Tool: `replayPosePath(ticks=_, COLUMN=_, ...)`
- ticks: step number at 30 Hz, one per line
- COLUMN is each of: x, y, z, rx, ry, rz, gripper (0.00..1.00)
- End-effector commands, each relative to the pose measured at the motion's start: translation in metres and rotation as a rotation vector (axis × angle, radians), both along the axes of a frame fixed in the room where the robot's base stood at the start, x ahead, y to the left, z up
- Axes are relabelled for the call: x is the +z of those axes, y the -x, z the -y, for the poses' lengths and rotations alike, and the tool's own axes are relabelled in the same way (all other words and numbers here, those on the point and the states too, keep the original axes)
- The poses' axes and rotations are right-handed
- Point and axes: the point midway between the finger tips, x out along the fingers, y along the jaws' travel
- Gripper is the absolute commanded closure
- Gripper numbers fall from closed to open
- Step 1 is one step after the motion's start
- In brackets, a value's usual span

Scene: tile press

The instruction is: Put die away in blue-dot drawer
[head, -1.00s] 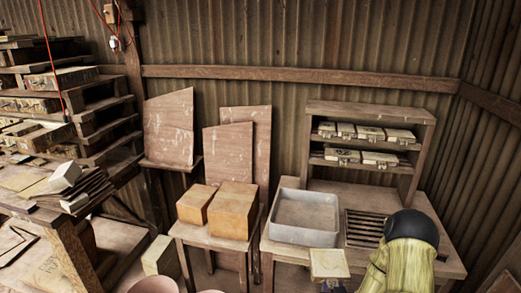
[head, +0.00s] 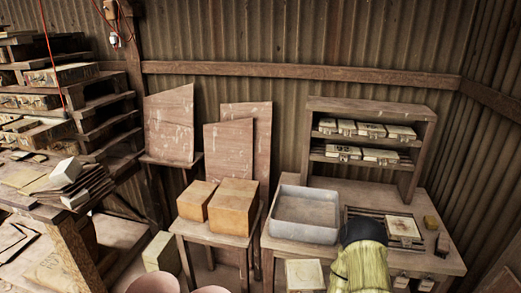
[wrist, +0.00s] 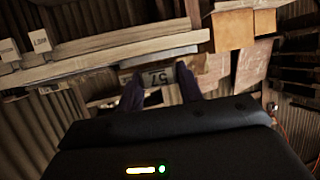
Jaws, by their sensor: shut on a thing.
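The die's near face bears a dark "57". The fingers are hidden in the head view. White pieces (head: 400,282) show low on the table front, right of my arm, perhaps drawer fronts or tags. I cannot make out a blue dot in either view.
A shelf unit (head: 370,110) holds several similar blocks. Two cardboard boxes (head: 234,207) stand left.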

Motion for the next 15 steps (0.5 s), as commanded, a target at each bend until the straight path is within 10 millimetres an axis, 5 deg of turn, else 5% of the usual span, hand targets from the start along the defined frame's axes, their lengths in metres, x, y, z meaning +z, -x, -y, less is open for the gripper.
replayPosePath(ticks=6, x=-0.026, y=0.023, z=0.000, rx=0.002, ry=0.001, rz=0.000, gripper=1.00)
replayPosePath(ticks=15, x=-0.029, y=0.026, z=0.000, rx=0.002, ry=0.000, rz=0.005, gripper=1.00)
